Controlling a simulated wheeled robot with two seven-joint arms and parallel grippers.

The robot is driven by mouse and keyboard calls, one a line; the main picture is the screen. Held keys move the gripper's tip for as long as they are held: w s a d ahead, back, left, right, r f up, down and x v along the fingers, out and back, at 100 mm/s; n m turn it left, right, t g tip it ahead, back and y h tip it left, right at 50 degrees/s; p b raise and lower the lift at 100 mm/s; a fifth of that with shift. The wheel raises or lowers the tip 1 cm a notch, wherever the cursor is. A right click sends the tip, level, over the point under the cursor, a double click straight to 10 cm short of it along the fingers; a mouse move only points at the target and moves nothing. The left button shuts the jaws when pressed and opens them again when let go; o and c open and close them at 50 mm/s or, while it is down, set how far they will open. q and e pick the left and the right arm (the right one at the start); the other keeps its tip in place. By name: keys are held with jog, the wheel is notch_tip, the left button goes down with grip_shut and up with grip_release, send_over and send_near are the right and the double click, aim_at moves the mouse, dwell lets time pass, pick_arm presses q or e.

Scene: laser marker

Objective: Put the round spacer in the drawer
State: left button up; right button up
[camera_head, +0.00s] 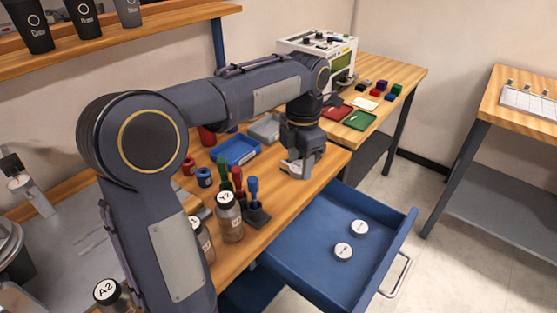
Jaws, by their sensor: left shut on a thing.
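The drawer (300,247) is blue and pulled open below the wooden bench at the lower right. Two round pieces with white tops lie inside, one (359,228) farther back and one (343,251) nearer. My left gripper (296,172) points down low over the bench, near the edge behind the drawer. It is shut on the round spacer, which the fingers almost wholly hide. I cannot tell whether the spacer touches the bench. My right gripper is not in view.
Jars (229,217) and colored-handled tools (254,200) stand left of the gripper. A blue tray (236,151) and a grey tray (266,128) lie behind. Red (337,109) and green trays (360,120) sit farther right. The drawer floor has free room.

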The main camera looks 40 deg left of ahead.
pick_arm(q)
jog(key=d+f+m+p, duration=0.3)
jog(key=f+m+p, duration=0.2)
jog(key=m, duration=1)
jog(key=d+f+m+p, duration=0.4)
jog(key=f+m, duration=0.5)
jog(key=m, duration=0.6)
jog(key=shift+s+f+m+p, duration=0.2)
jog(key=shift+m+p, duration=0.1)
jog(key=shift+p, duration=0.45)
